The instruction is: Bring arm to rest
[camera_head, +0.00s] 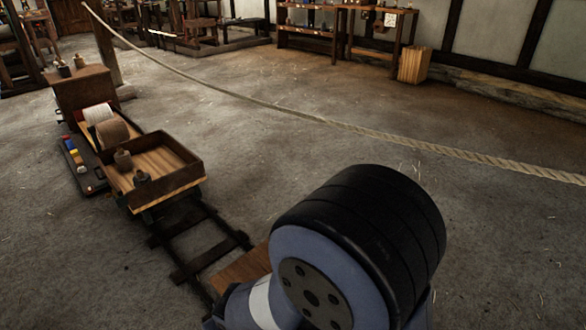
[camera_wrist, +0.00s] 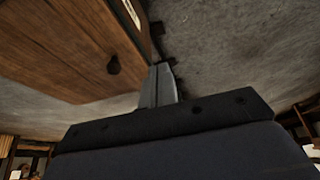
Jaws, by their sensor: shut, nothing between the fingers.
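My gripper (camera_wrist: 160,84) shows in the wrist view with its fingers together and nothing between them. It points toward a bare grey floor (camera_wrist: 228,50). A brown wooden board or box (camera_wrist: 60,45) with a small dark knob or hole fills the upper left of that view, close beside the fingers. I cannot tell whether they touch it. In the head view, a big black and blue-grey joint of my arm stands at the lower right, and the gripper itself is hidden.
A thick rope (camera_head: 330,122) runs across the room above the floor. A small cart (camera_head: 188,176) with a wooden tray stands on a rail track (camera_head: 205,243) at left. Benches (camera_head: 372,42) and a wooden bin (camera_head: 414,65) line the back wall. Floor between is clear.

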